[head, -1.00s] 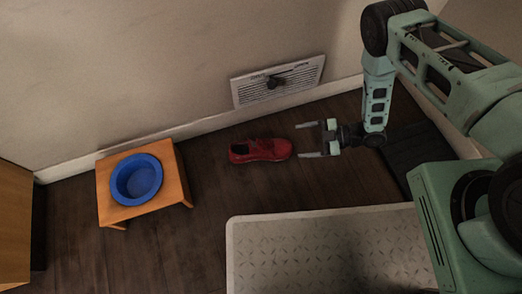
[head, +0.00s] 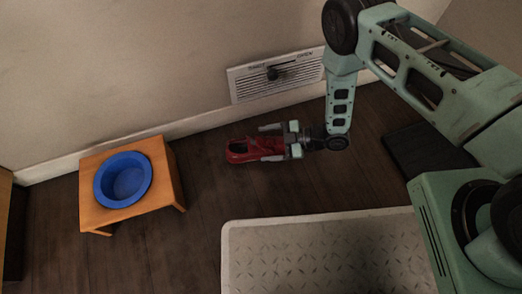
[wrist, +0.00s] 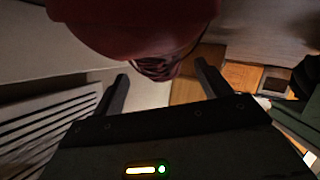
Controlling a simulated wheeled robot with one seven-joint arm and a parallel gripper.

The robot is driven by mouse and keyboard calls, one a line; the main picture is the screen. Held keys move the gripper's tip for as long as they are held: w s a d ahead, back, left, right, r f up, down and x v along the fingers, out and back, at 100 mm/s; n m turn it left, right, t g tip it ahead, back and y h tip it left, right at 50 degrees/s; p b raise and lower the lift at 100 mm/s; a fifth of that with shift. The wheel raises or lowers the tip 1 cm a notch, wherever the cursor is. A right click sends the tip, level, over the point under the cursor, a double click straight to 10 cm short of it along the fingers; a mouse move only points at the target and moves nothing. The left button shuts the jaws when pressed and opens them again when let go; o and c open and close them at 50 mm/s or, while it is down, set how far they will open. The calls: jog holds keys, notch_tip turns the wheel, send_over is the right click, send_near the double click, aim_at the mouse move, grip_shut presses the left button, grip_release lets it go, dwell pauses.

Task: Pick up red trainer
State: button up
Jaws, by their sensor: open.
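The red trainer (head: 240,151) lies on the dark wooden floor near the wall in the head view. My gripper (head: 271,143) is open, with one finger along each side of the trainer's right end. In the wrist view the red trainer (wrist: 140,22) fills the top of the picture, close in front of my gripper (wrist: 162,82). The two dark fingers are spread apart there. The trainer's right part is partly covered by my gripper in the head view.
A wall vent (head: 278,75) is just behind my arm. A small wooden stand (head: 161,180) with a blue bowl (head: 123,180) is at the left. A grey textured mat (head: 320,258) lies in front. A dark mat (head: 425,148) is at the right. Floor between stand and trainer is clear.

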jog(key=b+x, duration=0.1)
jog(key=x, duration=0.1)
jog(key=shift+a+f, duration=0.15)
jog(key=shift+a, duration=0.1)
jog(key=c, duration=1.2)
